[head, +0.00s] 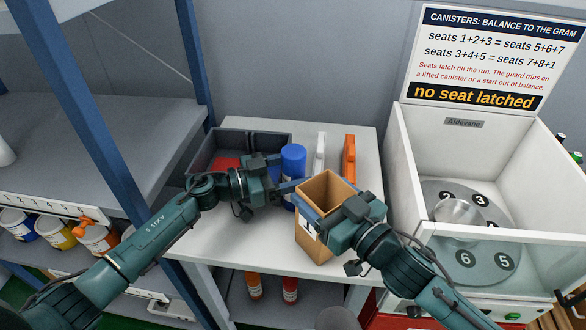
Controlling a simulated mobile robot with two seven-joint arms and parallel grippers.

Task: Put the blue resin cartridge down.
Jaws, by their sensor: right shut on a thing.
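The blue resin cartridge (293,158) stands upright on the white table, near the tray's right end. My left gripper (290,184) is at it from the left, with one finger across the cartridge's front. The far finger is mostly hidden, so I cannot tell whether the jaws press on the cartridge or stand apart. Its base is partly hidden by the finger and the box. My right gripper (318,208) is shut on an open brown cardboard box (313,240) just right of the cartridge. The box has a white label and looks empty.
A dark grey tray (233,136) holding something red lies behind my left gripper. A white upright piece (320,152) and an orange one (349,158) stand at the back of the white table (366,143). The balancing machine (400,145) with numbered seats stands right; its sign reads "no seat latched".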

